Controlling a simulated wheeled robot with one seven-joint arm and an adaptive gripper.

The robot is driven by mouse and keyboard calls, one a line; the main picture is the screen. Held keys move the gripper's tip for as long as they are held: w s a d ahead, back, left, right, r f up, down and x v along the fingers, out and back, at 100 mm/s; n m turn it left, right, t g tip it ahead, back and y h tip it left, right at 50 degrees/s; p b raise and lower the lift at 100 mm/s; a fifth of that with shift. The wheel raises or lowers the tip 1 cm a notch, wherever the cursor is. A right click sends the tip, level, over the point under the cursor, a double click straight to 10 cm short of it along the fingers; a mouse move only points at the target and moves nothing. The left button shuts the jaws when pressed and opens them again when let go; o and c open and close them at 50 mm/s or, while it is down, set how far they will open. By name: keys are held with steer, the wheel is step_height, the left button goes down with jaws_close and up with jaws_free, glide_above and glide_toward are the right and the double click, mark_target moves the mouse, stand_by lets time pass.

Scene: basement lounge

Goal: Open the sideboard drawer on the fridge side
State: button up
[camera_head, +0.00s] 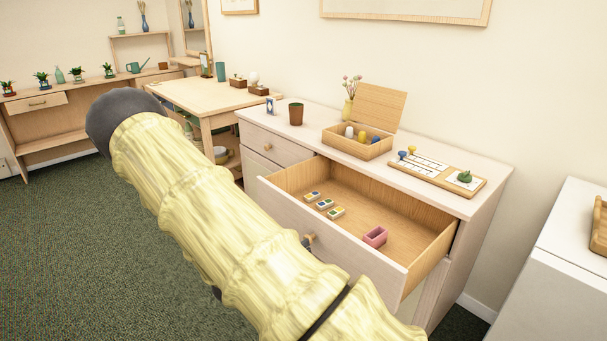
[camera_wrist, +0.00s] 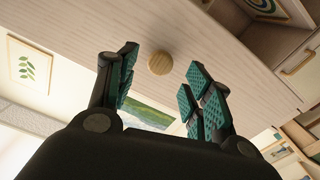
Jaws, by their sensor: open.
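The sideboard (camera_head: 490,195) has two drawers side by side at the top. The drawer nearer the white fridge (camera_head: 568,270) is pulled well out, with its wooden inside showing. Its pale front (camera_head: 285,213) also shows in the wrist view (camera_wrist: 235,60), with a round wooden knob (camera_wrist: 160,63). The knob shows in the head view (camera_head: 310,237), just beyond my arm. My gripper (camera_wrist: 159,80) is open, its green-padded fingers on either side of the knob. Whether they touch it I cannot tell. My arm mostly hides the gripper in the head view. The other drawer (camera_head: 275,146) is shut.
In the open drawer lie several small coloured tiles (camera_head: 325,203) and a pink box (camera_head: 375,237). On top stand a brown cup (camera_head: 296,114), an open wooden box (camera_head: 358,145) and a wooden tray (camera_head: 436,177). A table (camera_head: 213,97) stands beyond. Green carpet (camera_head: 80,240) is clear at left.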

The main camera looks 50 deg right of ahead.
steer(key=w+a, duration=0.1)
steer(key=a, duration=0.6)
steer(key=shift+w+a, duration=0.2)
steer(key=shift+a, duration=0.05)
steer(key=s+a+f+n+t+y, duration=0.2)
steer(key=a+f+n+t+y, duration=0.3)
steer(key=f, duration=0.6)
steer(key=s+a+f+n+t+y, duration=0.35)
steer(key=a+f+n, duration=0.25)
steer(key=f, duration=0.4)
steer(key=s+a+f+n+g+y+p, duration=0.1)
steer(key=s+a+f+n+g+y, duration=0.3)
steer(key=s+a, duration=0.5)
steer(key=s+a+f+n+g+y, duration=0.1)
steer(key=s+a+n+y, duration=0.1)
steer(key=s+a+y, duration=0.5)
step_height(320, 180, up, 11)
steer(key=s+h+p, duration=0.1)
steer(key=h+p, duration=0.1)
steer(key=p, duration=0.9)
steer(key=shift+s+a+r, duration=0.15)
steer(key=shift+s+a, duration=0.05)
steer(key=shift+a, duration=0.25)
